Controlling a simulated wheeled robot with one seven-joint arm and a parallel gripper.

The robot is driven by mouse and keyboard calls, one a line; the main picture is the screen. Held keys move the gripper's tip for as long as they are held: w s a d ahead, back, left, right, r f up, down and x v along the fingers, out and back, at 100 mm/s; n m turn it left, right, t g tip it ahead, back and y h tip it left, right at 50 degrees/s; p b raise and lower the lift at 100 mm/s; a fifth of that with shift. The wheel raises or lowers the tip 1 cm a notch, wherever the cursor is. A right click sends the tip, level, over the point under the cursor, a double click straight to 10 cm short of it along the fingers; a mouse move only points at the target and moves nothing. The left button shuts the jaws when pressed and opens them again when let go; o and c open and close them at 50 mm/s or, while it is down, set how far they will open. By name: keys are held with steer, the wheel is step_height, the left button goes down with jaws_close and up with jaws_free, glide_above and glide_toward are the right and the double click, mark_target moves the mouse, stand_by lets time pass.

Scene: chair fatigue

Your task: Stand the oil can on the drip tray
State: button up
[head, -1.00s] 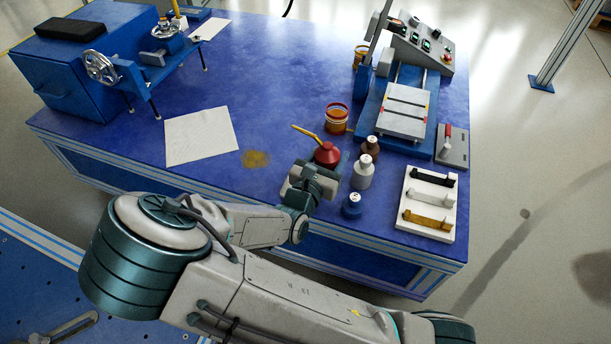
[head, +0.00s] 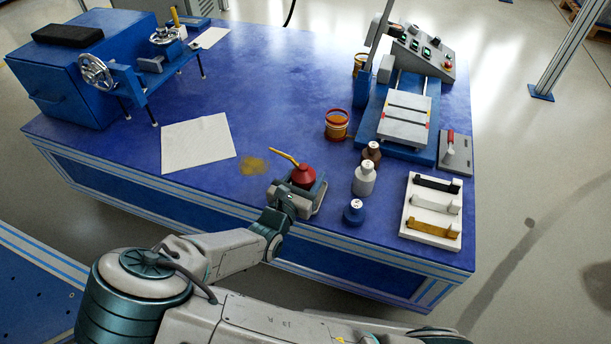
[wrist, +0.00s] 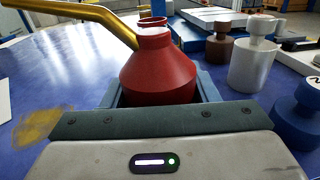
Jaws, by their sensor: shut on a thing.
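The oil can is red with a long yellow spout. In the head view the oil can (head: 303,176) is near the front edge of the blue table, with its spout pointing up and left. My gripper (head: 306,185) is shut on its body. In the wrist view the oil can (wrist: 158,72) stands upright between the two fingers of my gripper (wrist: 158,90). Its base is hidden, so I cannot tell whether it touches the table. I cannot make out a drip tray for certain in either view.
A yellowish stain (head: 254,165) and a white sheet (head: 198,143) lie to the left on clear table.

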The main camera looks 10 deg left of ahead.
mark_target(299, 186)
steer(key=o, duration=1.3)
steer(key=shift+f, duration=0.15)
steer(key=shift+f+b, duration=0.25)
steer(key=shift+b, duration=0.6)
steer(key=p+v, duration=0.1)
steer(key=r+p+v, duration=0.1)
steer(key=p+v, duration=0.1)
steer(key=shift+s+a, duration=0.1)
steer(key=shift+s, duration=0.2)
steer(key=f+p+v, duration=0.1)
steer(key=p+v, duration=0.1)
steer(key=v, duration=0.8)
steer(key=shift+p, duration=0.4)
steer(key=shift+s, duration=0.1)
